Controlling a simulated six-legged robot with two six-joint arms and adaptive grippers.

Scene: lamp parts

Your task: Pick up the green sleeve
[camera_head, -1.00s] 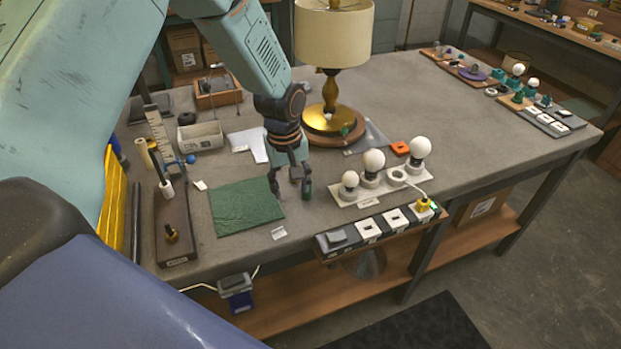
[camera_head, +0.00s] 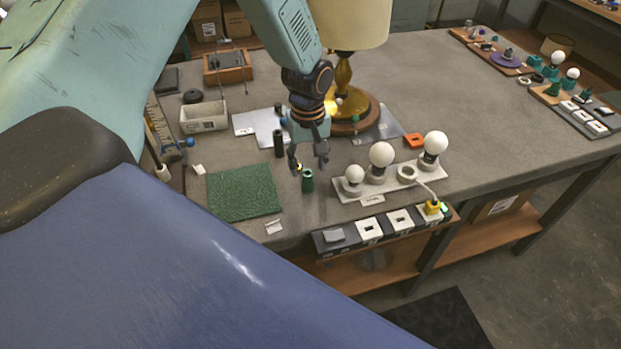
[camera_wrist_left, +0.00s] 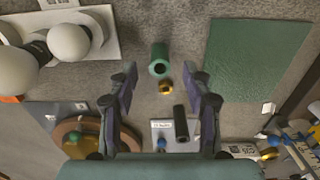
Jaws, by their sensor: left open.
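The green sleeve (camera_head: 307,180) is a small hollow cylinder standing on the grey table, between the green mat and the bulb strip. In the left wrist view the sleeve (camera_wrist_left: 159,60) lies just beyond the fingertips, its open end showing. My left gripper (camera_head: 309,166) is open and empty, pointing down just above and behind the sleeve. My right gripper is not in view.
A green mat (camera_head: 243,192) lies left of the sleeve. A white strip with several bulbs (camera_head: 381,157) stands to the right. A lamp with a brass stem (camera_head: 343,82) is behind the gripper. A black tube (camera_head: 279,144) stands left of it.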

